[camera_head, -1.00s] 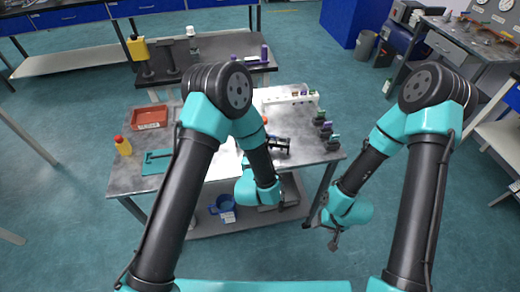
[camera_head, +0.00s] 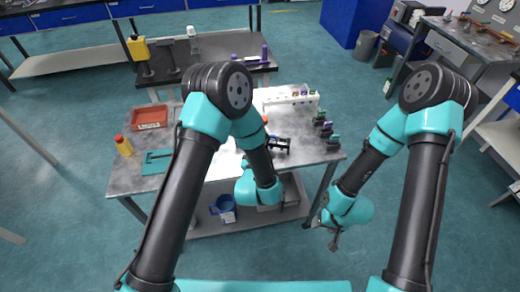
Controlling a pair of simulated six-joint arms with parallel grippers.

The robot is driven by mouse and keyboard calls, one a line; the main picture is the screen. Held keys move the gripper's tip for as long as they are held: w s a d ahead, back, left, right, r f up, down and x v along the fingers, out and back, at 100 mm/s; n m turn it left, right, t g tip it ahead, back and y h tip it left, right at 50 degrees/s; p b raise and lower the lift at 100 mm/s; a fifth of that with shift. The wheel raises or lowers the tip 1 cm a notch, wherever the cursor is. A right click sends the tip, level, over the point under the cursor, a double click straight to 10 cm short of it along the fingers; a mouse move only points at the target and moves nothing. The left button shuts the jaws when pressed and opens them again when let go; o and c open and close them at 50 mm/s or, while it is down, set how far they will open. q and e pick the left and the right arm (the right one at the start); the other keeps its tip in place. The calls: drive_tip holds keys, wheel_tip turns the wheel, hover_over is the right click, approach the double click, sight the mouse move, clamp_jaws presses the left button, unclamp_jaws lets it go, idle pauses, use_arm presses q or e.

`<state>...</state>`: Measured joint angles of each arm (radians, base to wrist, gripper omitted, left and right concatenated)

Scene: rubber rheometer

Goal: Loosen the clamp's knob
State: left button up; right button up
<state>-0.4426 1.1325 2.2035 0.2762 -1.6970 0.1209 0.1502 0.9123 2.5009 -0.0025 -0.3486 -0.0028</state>
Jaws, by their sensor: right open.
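A small black device (camera_head: 278,144) sits on the grey worktable (camera_head: 215,180), right of my left forearm. It may be the clamp, but it is too small to make out a knob. My left arm reaches over the table, and its wrist hangs at the front edge; its gripper is hidden behind my own arm. My right gripper (camera_head: 322,232) is open and empty. It hangs low over the floor in front of the table's right corner, well apart from the black device.
A red tray (camera_head: 149,118), a yellow bottle (camera_head: 123,146) and a teal flat piece (camera_head: 157,161) are at the table's left. A white rack (camera_head: 290,98) stands at the back. Several dark blocks (camera_head: 325,128) line the right edge. A blue mug (camera_head: 223,207) is on the lower shelf.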

use_arm(q)
drive_tip(key=o, duration=0.9)
drive_tip(key=shift+o, duration=0.2)
